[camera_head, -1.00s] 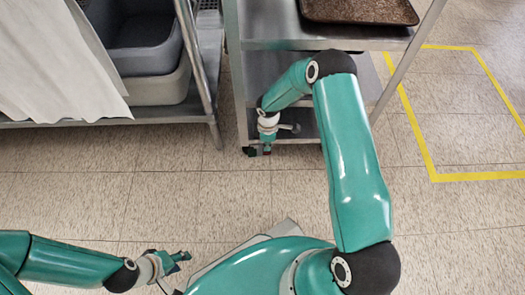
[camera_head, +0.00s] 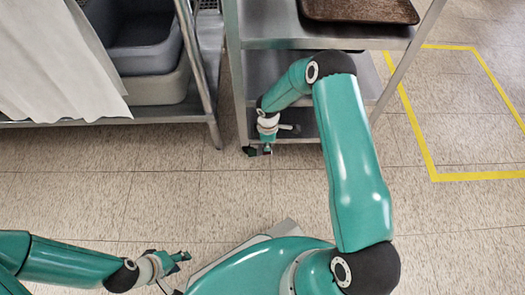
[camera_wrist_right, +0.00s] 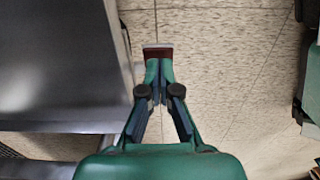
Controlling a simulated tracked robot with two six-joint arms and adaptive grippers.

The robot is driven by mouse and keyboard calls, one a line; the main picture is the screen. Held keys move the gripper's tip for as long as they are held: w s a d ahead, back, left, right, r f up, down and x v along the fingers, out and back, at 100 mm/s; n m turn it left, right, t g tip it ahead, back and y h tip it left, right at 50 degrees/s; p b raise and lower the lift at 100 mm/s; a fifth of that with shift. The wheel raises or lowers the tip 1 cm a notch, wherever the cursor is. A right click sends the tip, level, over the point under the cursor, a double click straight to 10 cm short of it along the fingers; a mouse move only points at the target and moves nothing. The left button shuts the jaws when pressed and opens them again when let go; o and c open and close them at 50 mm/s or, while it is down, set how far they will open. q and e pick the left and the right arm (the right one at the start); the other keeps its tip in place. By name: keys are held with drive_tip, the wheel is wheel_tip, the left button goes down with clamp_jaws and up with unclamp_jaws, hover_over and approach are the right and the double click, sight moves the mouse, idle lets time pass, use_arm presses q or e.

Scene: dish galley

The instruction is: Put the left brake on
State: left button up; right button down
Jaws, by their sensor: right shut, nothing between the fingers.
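The steel cart (camera_head: 243,80) stands at the top middle of the head view, and its lower left corner is by my right gripper. A dark red brake pedal with a pale edge (camera_wrist_right: 158,51) shows in the right wrist view, just beyond my right fingertips. My right gripper (camera_head: 266,150) is shut and empty, low beside that corner. In the wrist view its fingertips (camera_wrist_right: 159,66) meet at the pedal and seem to touch it; I cannot tell how far down the pedal is. My left gripper (camera_head: 183,257) hangs over the floor at lower left, apart from the cart; its opening is too small to tell.
A brown tray (camera_head: 360,10) lies on the cart's top. To the left stands a rack (camera_head: 170,116) with grey tubs (camera_head: 150,88) and a white cloth (camera_head: 55,65). A yellow floor outline (camera_head: 425,150) is at right. The floor in front of the cart is clear.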

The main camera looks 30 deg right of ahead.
drive_tip(key=shift+f+b, duration=0.95)
drive_tip(key=shift+f, duration=0.25)
idle(0.3)
drive_tip(key=shift+r, duration=0.15)
drive_tip(key=shift+r+p, duration=2.45)
drive_tip(key=shift+r, duration=1)
drive_tip(key=shift+w+a, duration=0.1)
